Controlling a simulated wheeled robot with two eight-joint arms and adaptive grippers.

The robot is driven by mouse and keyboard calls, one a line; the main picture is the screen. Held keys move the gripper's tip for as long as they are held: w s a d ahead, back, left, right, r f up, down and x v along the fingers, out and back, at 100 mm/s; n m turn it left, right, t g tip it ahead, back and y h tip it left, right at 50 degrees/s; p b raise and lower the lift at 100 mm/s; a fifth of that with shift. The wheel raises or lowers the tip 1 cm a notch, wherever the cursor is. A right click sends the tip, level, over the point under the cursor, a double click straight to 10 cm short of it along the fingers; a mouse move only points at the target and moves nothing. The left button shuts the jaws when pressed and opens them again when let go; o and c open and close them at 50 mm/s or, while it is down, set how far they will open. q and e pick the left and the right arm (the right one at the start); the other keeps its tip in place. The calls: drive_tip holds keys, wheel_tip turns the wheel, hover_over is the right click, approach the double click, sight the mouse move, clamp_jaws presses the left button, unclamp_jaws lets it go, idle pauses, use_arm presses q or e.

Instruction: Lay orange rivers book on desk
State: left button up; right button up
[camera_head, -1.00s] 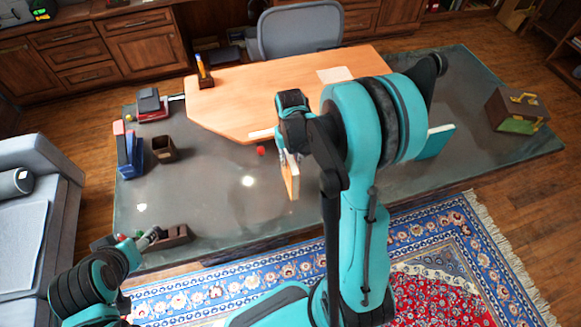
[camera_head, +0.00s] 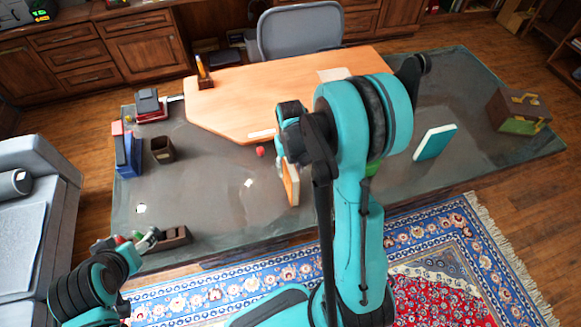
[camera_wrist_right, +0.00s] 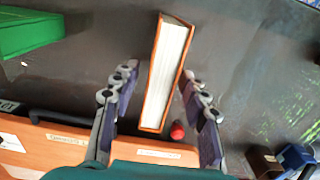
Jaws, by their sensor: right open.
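The orange book (camera_head: 291,185) stands upright on the dark desk (camera_head: 220,205), near the middle. The right wrist view shows its pale page edges and orange cover (camera_wrist_right: 165,72). My right gripper (camera_wrist_right: 158,85) is open, with one finger on each side of the book and a visible gap on both sides. In the head view, my right gripper (camera_head: 281,158) is at the book, its fingers largely hidden by my arm.
A small red ball (camera_head: 260,151) lies close behind the book. A teal book (camera_head: 434,142) and a green item (camera_head: 373,168) are to the right. A brown cup (camera_head: 161,149) and blue holder (camera_head: 128,152) stand left. The desk's left front is mostly clear.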

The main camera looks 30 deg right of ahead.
drive_tip(key=shift+r+p, duration=0.3)
drive_tip(key=shift+r, duration=0.2)
wheel_tip(320, 180, up, 11)
drive_tip(key=p, duration=0.3)
drive_tip(key=s+a+r+n+t, duration=0.2)
drive_tip(key=s+a+r+t, duration=0.5)
drive_tip(key=s+a, duration=0.3)
drive_tip(key=shift+s+a+r+n, duration=0.35)
drive_tip(key=shift+s+r, duration=0.2)
drive_tip(key=shift+r, duration=0.35)
